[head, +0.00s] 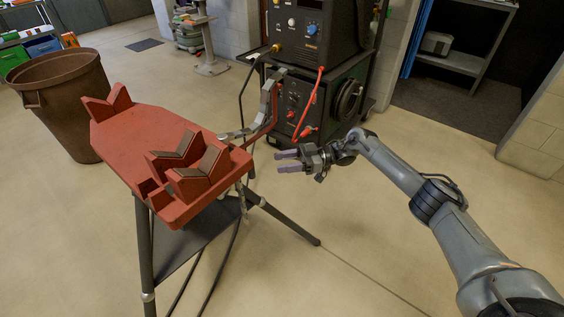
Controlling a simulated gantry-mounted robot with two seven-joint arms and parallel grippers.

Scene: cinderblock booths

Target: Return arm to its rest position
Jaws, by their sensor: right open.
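My right arm comes in from the lower right of the head view, over bare floor. My right gripper (289,161) is at the middle of the view, pointing left, with its two grey-purple fingers apart and nothing between them. It appears just right of the red stand's edge, near the hanging clamp; I cannot tell the exact gap in depth. My left gripper and left arm are not in view.
A red tripod stand (128,136) with V-shaped blocks is left of the gripper. A black welding machine (330,75) stands behind. A brown bin (65,100) is at left. The floor at lower middle is clear.

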